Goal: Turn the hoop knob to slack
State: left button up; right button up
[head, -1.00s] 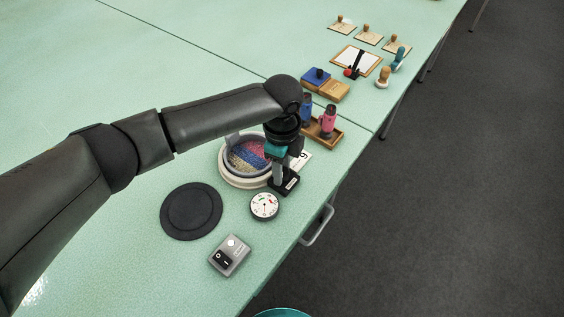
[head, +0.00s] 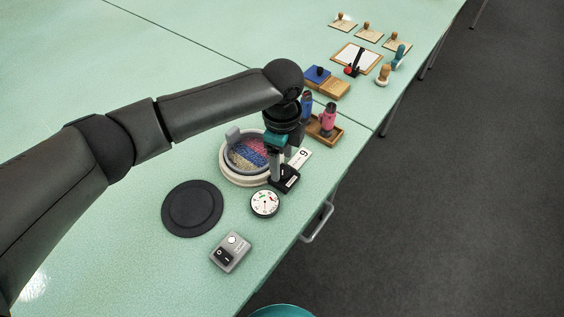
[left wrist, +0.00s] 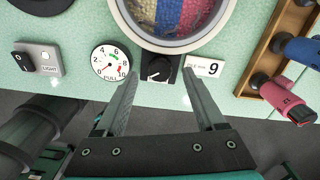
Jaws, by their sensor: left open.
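The hoop knob (left wrist: 158,68) is a black knob with a white pointer line on a black block, at the hoop's near edge. In the left wrist view its line points up and to the right. In the head view its black block (head: 286,182) shows below my gripper. The round hoop (head: 241,175) holds blue, pink and tan tufting. My left gripper (left wrist: 160,76) is open, one finger on each side of the knob in that view, with gaps between. I cannot tell its height above the knob. My right gripper is not in view.
A PULL dial (head: 264,204), a grey light switch box (head: 230,253) and a black round pad (head: 191,209) lie nearby. A white 9 card (left wrist: 208,67) is beside the knob. A wooden tray (head: 336,136) holds pink and blue tools. The table edge is close.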

aim_at(282, 169)
pick_arm(q)
notch_tip(282, 169, up, 13)
jog(key=p, duration=0.2)
jog(key=shift+f, duration=0.15)
dwell(0.3)
